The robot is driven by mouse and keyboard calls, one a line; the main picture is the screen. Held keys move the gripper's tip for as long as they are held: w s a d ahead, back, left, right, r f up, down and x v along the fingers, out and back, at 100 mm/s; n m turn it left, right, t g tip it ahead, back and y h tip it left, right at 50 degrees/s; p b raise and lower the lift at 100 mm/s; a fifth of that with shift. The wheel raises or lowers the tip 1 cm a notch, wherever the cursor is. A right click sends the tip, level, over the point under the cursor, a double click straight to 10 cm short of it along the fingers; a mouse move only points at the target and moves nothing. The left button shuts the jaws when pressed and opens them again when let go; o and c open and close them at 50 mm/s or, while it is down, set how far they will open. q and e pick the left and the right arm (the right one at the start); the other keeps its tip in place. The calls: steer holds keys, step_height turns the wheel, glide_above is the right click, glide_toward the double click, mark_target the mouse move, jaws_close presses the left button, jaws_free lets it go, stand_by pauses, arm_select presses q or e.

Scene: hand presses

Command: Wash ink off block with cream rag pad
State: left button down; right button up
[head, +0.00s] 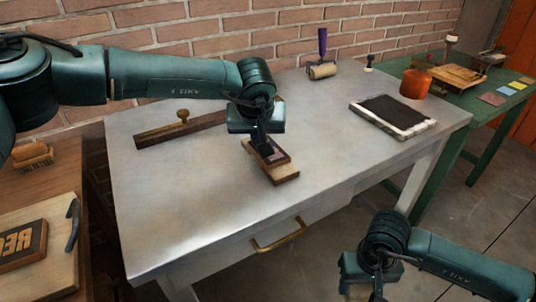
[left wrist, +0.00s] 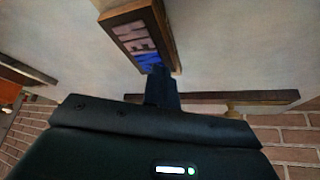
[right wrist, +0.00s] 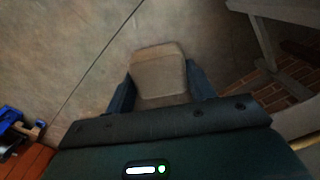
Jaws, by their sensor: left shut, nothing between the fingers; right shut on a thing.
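The block (head: 280,171) is a wooden piece with a lettered face, lying on the metal-topped table near its middle. In the left wrist view the block (left wrist: 133,28) shows pale letters, with blue ink on the letters at the end near my fingers. My left gripper (head: 263,146) is shut and empty, pointing down at the block's far end; whether it touches is unclear. It also shows in the left wrist view (left wrist: 160,75). My right gripper (right wrist: 160,88) is shut on the cream rag pad (right wrist: 158,72), held over the floor off the table's front right.
A wooden bar with a brass knob (head: 183,117) lies behind the block. A black ink slab (head: 400,113), a purple-handled roller (head: 322,69) and an orange jar (head: 415,84) stand to the right. A drawer handle (head: 279,236) juts from the front. The table's front left is clear.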

arm_select(q)
steer(key=shift+f+b, duration=0.35)
steer(key=shift+f, duration=0.15)
arm_select(e)
steer(key=shift+f, duration=0.35)
